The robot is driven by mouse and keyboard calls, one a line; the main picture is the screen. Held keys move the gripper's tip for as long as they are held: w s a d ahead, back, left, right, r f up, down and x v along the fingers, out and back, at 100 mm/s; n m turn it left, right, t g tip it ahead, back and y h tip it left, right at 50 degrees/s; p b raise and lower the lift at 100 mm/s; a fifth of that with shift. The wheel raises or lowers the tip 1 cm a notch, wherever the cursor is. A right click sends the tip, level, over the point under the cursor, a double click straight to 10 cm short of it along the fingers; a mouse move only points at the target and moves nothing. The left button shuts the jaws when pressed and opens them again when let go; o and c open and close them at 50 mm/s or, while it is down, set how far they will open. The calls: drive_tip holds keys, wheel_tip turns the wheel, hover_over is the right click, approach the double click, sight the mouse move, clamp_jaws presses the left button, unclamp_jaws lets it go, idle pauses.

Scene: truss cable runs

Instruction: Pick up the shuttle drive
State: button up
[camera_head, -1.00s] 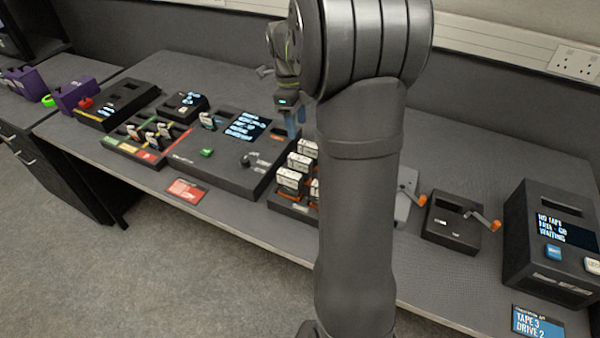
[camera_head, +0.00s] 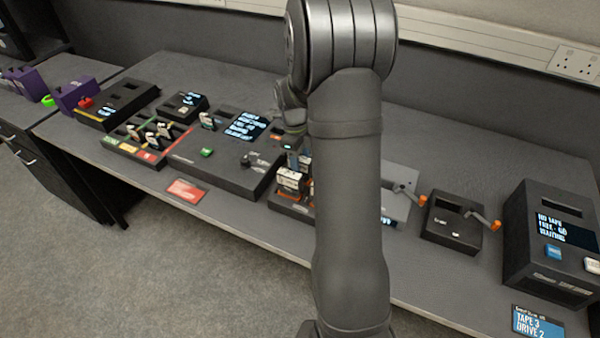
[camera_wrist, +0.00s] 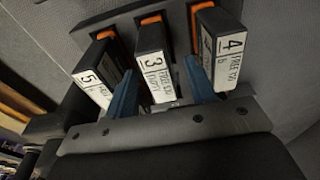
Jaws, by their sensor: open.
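Several dark drives with white labels stand in a rack (camera_head: 283,203), partly hidden behind my arm in the head view. In the wrist view I see drive 5 (camera_wrist: 100,75), drive 3 (camera_wrist: 153,63) and drive 4 (camera_wrist: 222,48), each with an orange patch near its far end. The small print is too blurred to tell which one is the shuttle drive. My gripper (camera_wrist: 161,88) is open, its blue fingers on either side of drive 3. I cannot tell whether they touch it. In the head view my gripper (camera_head: 299,160) is over the rack.
Left of the rack is a black console with a screen (camera_head: 247,126). To the right are a black box with an orange-tipped lever (camera_head: 452,222) and a tall station with a screen (camera_head: 553,235). A red card (camera_head: 186,190) lies near the front edge.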

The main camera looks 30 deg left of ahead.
wheel_tip(320, 180, down, 5)
drive_tip(key=shift+r, duration=0.1)
clamp_jaws()
drive_tip(key=shift+r, duration=0.15)
